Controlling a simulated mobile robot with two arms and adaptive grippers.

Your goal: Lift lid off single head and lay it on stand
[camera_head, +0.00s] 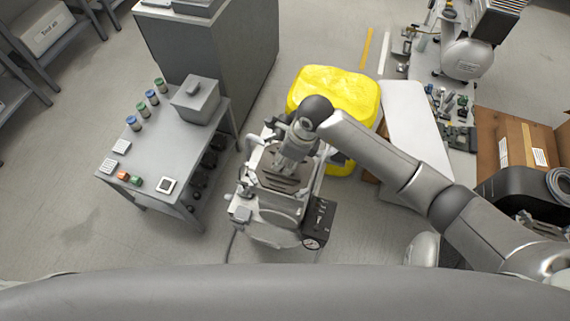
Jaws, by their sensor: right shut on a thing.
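A small compressor (268,222) stands on the floor in the middle, with white frame parts and a round gauge at its lower right. A dark flat lid-like piece (283,182) is at its top. My right gripper (286,164) points down over this piece from above and is shut on it. The fingers partly hide it, and I cannot tell whether it rests on the head or is just lifted. A pale flat-topped stand (411,118) is to the right, partly behind my right arm; its top looks bare. My left gripper is not in view.
A yellow covered bundle (334,88) lies just behind the compressor. A grey table (160,155) at the left carries a box and several small parts. A tall grey cabinet (232,45) stands behind it. Cardboard boxes (505,145) and another compressor (467,60) are at the right.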

